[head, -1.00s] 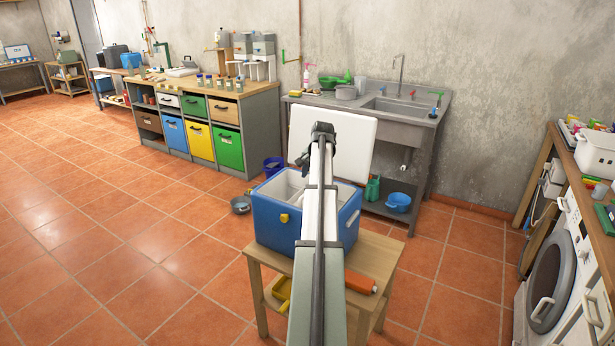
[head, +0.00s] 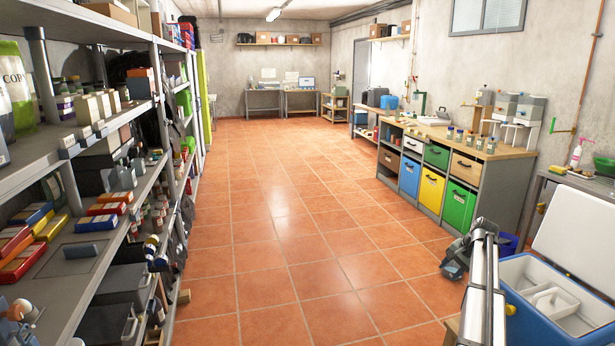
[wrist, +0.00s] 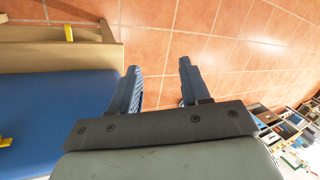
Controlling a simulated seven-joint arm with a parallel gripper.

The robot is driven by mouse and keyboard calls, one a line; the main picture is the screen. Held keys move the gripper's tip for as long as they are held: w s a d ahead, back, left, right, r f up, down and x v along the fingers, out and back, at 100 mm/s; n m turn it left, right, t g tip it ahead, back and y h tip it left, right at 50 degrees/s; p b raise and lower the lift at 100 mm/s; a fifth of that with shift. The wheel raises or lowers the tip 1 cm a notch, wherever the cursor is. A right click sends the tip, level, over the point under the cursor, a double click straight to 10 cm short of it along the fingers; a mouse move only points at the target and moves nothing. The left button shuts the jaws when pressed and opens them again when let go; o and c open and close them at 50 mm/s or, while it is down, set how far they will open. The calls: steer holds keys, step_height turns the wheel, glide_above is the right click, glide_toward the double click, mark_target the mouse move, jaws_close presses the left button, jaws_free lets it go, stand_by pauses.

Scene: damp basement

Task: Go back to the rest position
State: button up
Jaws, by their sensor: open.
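My gripper (wrist: 158,70) is open and empty in the wrist view, with its two dark blue fingers apart and bare floor tiles between them. In the head view my gripper (head: 454,264) hangs off the end of my raised arm, just left of the blue cooler (head: 535,325). The cooler's lid (head: 580,235) stands open, and a white tray (head: 553,303) sits inside. The cooler's blue side (wrist: 55,115) lies left of the fingers in the wrist view, apart from them.
A loaded metal shelf (head: 75,170) runs along the left. The tiled floor (head: 290,240) in the middle is clear. A workbench with coloured drawers (head: 430,190) stands at the right, behind the cooler. The cooler's wooden stand (wrist: 60,32) shows in the wrist view.

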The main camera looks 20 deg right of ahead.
steer(key=s+a+f+n+g+y, duration=0.1)
steer(key=a+f+n+g, duration=0.15)
steer(key=a+f, duration=1.5)
steer(key=s+a+f+n+g, duration=0.1)
steer(key=s+a+f+n, duration=0.1)
steer(key=s+a+f, duration=0.45)
steer(key=s+a+f+n+g, duration=0.2)
steer(key=s+a+f, duration=0.1)
steer(key=a+f, duration=0.6)
steer(key=s+a+f+n+g, duration=0.2)
steer(key=s+a+f, duration=0.2)
steer(key=s, duration=0.8)
steer(key=s+a+f+n+g+h, duration=0.1)
steer(key=s+a+f+n, duration=0.2)
steer(key=s+a, duration=0.6)
steer(key=s+a+f+n+g+h, duration=0.1)
steer(key=s+a+f, duration=0.3)
steer(key=s, duration=1)
steer(key=a+n+g, duration=0.1)
steer(key=a, duration=0.2)
steer(key=shift+s+a+f+g, duration=0.15)
steer(key=shift+s+f+g, duration=0.15)
steer(key=shift+g, duration=0.05)
steer(key=shift+c, duration=0.3)
